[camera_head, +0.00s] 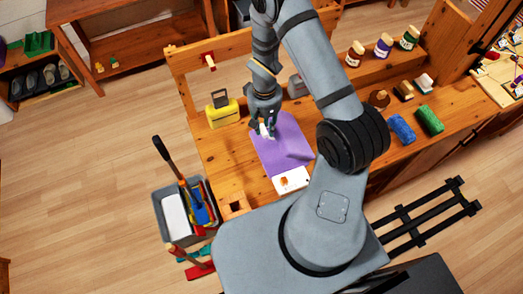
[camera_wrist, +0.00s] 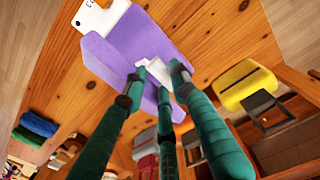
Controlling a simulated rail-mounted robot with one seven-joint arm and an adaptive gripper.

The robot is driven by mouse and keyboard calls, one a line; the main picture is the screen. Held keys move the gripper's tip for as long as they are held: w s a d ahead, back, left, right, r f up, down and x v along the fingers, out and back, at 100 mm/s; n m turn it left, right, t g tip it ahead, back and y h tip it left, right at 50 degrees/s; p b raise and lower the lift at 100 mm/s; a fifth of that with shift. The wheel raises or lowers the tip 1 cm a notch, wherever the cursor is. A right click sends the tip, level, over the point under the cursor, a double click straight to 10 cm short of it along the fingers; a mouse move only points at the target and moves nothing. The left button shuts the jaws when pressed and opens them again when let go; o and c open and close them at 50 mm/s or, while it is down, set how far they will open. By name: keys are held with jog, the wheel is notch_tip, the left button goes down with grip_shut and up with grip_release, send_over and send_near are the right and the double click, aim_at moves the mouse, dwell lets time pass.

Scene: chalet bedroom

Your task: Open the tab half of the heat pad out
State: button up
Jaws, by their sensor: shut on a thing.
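The heat pad (camera_head: 283,148) is a purple sheet on the wooden workbench; it also shows in the wrist view (camera_wrist: 112,52). A white tab (camera_wrist: 154,71) is at its end on my gripper's side. My gripper (camera_head: 264,127) has dark three-finger jaws, shut on this tab; the fingertips also show in the wrist view (camera_wrist: 157,76). In the wrist view the pad's part nearest the fingers looks raised, with a darker face. My fingers hide some of the tab and pad. How far the pad is folded there I cannot tell.
A white card (camera_head: 291,180) lies at the pad's near end. A yellow box (camera_head: 222,113) stands left of the pad. Several bottles, brushes, and blue (camera_head: 402,128) and green (camera_head: 430,119) rolls stand to the right. A grey bin (camera_head: 173,218) stands beside the bench.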

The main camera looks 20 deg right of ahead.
jog(key=d+r, duration=0.2)
jog(key=shift+d+r, duration=0.2)
jog(key=shift+d, duration=0.15)
jog(key=shift+d+r, duration=0.15)
jog(key=shift+d, duration=0.1)
jog(key=shift+s+d+r, duration=0.1)
jog(key=shift+d+r, duration=0.2)
jog(key=shift+d, duration=0.35)
jog(key=shift+d+r, duration=0.35)
jog(key=shift+d, duration=0.25)
jog(key=shift+s+d+r, duration=0.1)
jog(key=shift+d+r, duration=0.2)
jog(key=shift+d, duration=0.35)
jog(key=shift+d+r, duration=0.2)
jog(key=shift+d, duration=0.5)
jog(key=shift+d+r, duration=0.2)
jog(key=shift+d, duration=0.45)
jog(key=shift+d+r, duration=0.2)
jog(key=shift+d, duration=0.5)
